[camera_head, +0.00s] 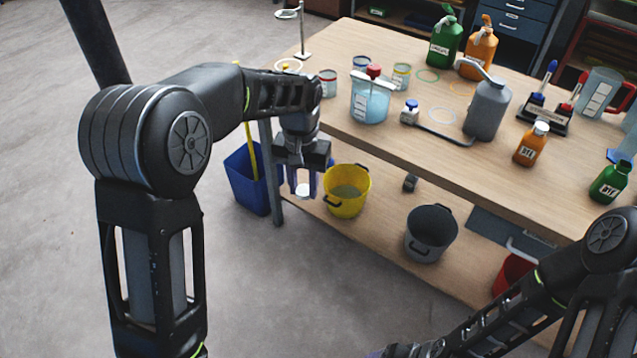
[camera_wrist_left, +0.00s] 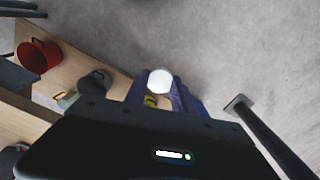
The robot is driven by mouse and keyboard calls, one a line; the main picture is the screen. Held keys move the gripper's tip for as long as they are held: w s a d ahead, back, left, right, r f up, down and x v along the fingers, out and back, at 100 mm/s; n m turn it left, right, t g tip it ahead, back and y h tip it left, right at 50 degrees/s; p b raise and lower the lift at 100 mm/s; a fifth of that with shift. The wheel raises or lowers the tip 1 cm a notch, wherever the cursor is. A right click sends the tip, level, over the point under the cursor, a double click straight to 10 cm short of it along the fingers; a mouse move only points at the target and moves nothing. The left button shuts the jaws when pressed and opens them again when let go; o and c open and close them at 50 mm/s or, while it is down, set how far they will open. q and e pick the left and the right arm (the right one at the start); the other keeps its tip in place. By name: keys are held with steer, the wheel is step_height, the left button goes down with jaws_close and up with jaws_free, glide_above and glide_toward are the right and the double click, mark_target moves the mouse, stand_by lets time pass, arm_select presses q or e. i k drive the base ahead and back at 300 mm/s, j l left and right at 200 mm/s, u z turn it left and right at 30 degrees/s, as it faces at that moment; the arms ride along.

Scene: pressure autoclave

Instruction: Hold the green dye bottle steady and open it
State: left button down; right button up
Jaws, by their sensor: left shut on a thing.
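My left gripper (camera_head: 302,188) hangs beyond the bench's left end, far from that bottle. Its blue fingers are shut on a small white round thing (camera_head: 302,190), which also shows in the left wrist view (camera_wrist_left: 160,80). I cannot tell exactly what it is. My right arm comes in at the lower right, and its gripper is out of the picture.
The workbench (camera_head: 400,135) holds an orange bottle (camera_head: 531,145), a grey can (camera_head: 487,108), a beaker (camera_head: 371,98), a larger green jug (camera_head: 445,44) and an orange jug (camera_head: 478,52). Yellow (camera_head: 347,190) and grey (camera_head: 430,234) buckets stand on the lower shelf. A blue bin (camera_head: 245,180) stands behind my gripper.

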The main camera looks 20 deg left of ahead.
mark_target(613, 180)
steer(key=z, duration=0.7)
steer(key=i+j+z, duration=0.1)
steer(key=j+z, duration=1.55)
steer(key=k+j, duration=0.15)
steer(key=j, duration=0.25)
steer(key=k+j+z, duration=0.1)
steer(key=j, duration=0.3)
steer(key=k+j, duration=0.15)
steer(key=j, duration=0.25)
